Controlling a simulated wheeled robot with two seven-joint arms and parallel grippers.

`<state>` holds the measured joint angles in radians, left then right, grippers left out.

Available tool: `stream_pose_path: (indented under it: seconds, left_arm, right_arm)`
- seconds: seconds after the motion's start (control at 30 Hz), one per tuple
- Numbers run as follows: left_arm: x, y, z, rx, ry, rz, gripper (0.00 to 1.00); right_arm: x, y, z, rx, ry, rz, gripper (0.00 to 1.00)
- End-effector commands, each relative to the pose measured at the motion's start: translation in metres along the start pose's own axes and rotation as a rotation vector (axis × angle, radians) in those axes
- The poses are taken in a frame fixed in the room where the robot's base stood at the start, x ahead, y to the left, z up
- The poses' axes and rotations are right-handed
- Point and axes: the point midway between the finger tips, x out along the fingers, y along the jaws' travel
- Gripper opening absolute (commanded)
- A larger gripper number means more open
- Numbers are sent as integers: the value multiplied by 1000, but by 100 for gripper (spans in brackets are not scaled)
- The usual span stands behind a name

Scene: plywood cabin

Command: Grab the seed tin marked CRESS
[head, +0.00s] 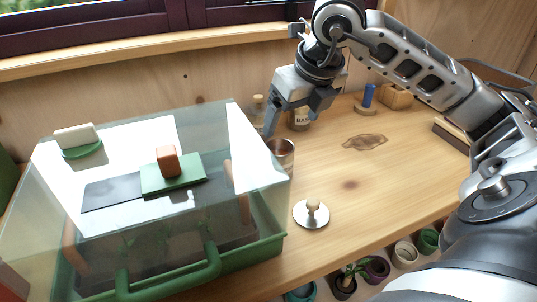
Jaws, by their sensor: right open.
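No label reading CRESS is legible in the head view. A small tin (300,121) with a pale label starting "BA" stands on the wooden bench, partly hidden behind my right gripper. Another small container with a cork-coloured top (258,103) stands to its left, partly hidden by my gripper and the clear cover; I cannot read any label on it. My right gripper (293,114) is open, its fingers pointing down in front of these two containers. Nothing shows between the fingers. My left gripper is out of view.
A green propagator tray (265,252) with a clear cover (262,150) fills the left, with a sponge, block and cards on top. A metallic cup (283,153) and a knobbed round lid (311,216) stand right of it. The bench's right middle (390,175) is clear.

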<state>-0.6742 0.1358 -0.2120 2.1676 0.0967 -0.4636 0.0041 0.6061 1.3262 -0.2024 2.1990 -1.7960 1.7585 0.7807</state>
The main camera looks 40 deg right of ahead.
Motion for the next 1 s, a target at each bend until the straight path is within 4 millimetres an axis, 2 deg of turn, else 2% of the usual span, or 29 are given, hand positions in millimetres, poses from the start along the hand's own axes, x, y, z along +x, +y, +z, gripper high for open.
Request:
stream_pose_path:
  seconds: [0.03,0.1,0.3,0.57,0.83,1.0]
  left_arm:
    - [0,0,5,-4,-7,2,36]
    - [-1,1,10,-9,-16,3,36]
    - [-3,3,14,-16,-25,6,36]
    - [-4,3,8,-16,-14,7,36]
    - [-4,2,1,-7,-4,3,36]
    - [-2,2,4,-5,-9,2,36]
  right_arm:
    - [14,0,-2,-1,8,1,83]
    - [30,1,-2,0,7,2,83]
    - [68,1,-1,0,5,3,83]
    - [88,1,-1,-1,2,3,83]
    - [126,5,-4,1,4,5,83]
    - [137,5,-4,-1,1,3,83]
